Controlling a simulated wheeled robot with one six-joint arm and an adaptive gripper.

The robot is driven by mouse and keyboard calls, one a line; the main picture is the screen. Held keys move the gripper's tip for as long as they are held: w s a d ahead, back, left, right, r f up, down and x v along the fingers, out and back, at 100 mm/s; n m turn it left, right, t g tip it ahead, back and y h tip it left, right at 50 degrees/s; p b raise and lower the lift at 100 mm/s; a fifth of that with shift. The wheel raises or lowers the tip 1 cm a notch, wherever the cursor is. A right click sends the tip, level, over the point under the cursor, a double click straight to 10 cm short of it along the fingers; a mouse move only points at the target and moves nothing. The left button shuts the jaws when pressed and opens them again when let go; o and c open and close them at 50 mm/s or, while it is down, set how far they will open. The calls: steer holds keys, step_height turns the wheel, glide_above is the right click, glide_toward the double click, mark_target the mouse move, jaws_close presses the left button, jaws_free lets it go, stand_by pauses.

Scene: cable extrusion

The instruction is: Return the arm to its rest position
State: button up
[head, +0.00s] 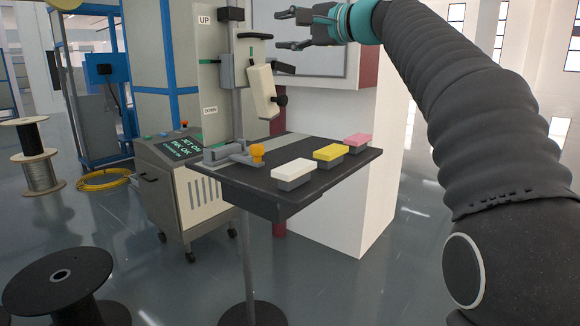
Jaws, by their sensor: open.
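My gripper (284,30) shows at the top of the head view, at the end of my dark, ribbed arm. Its fingers point left and are spread apart with nothing between them. It is above the small black table (325,178) and to the right of the panel marked UP and DOWN (208,70). A cream lever (262,88) with a black knob hangs below and to the left of the fingers. The gripper appears apart from the lever, though the depth gap is hard to tell.
The table carries white (292,170), yellow (329,152) and pink (358,140) blocks and an orange-knobbed clamp (257,152). A wheeled console (200,190) stands left. Cable spools (62,280) are at lower left. A white cabinet (345,215) stands behind the table. Open floor lies in front.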

steer(key=s+d+f+n+g+h, duration=0.2)
steer(key=s+d+f+h, duration=0.2)
steer(key=s+f, duration=0.7)
steer(key=s+d+f+n+g+h, duration=0.1)
steer(key=s+d+f+n+h, duration=0.2)
steer(key=s+f, duration=0.9)
steer(key=s+d+f+n+g+h, duration=0.2)
steer(key=s+d+f+h, duration=0.4)
steer(key=f, duration=1.9)
steer(key=s+d, duration=0.3)
steer(key=s, duration=0.3)
steer(key=shift+d+f+n+g+h, duration=0.15)
steer(key=shift+n+g+h, duration=0.15)
steer(key=shift+h, duration=0.1)
